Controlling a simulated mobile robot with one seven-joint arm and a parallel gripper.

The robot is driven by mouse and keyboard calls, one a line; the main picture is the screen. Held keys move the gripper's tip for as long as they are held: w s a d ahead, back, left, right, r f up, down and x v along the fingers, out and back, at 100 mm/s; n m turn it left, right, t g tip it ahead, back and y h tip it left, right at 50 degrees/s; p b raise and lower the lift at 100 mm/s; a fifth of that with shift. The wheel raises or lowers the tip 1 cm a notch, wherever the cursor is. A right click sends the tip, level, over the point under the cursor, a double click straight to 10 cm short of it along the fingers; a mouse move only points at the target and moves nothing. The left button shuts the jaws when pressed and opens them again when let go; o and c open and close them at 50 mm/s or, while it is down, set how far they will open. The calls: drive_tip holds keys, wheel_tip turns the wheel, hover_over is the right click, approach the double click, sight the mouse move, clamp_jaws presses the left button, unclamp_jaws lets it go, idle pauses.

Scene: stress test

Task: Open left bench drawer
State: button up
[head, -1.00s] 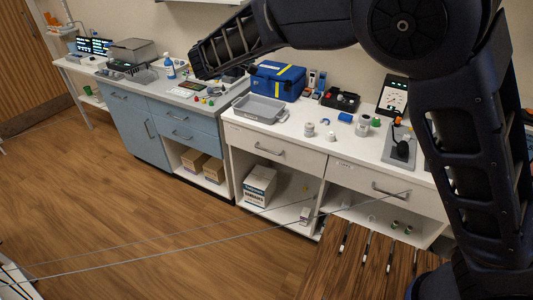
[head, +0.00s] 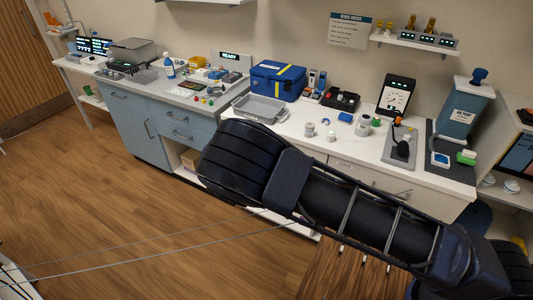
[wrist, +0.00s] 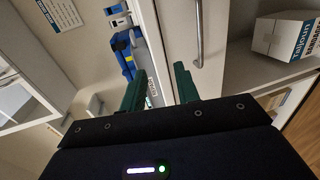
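The left bench drawer shows in the wrist view as a pale front (wrist: 178,28) with a grey bar handle (wrist: 198,38); it looks closed. In the head view my arm hides this drawer. My gripper (wrist: 160,70) has two green fingers set apart with nothing seen between them. It is open. The handle lies ahead of and slightly right of the right finger, and the fingers do not appear to be around it. The gripper is hidden behind my arm in the head view.
The white benchtop holds a grey tray (head: 258,108), a blue case (head: 278,80) and several small items. A white box (wrist: 287,36) sits in the open shelf beside the drawer. Blue cabinets (head: 140,130) stand left. The wood floor (head: 100,210) is clear there.

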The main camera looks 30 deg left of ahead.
wheel_tip(320, 180, down, 8)
drive_tip(key=x, duration=1.1)
drive_tip(key=shift+s, duration=0.1)
clamp_jaws()
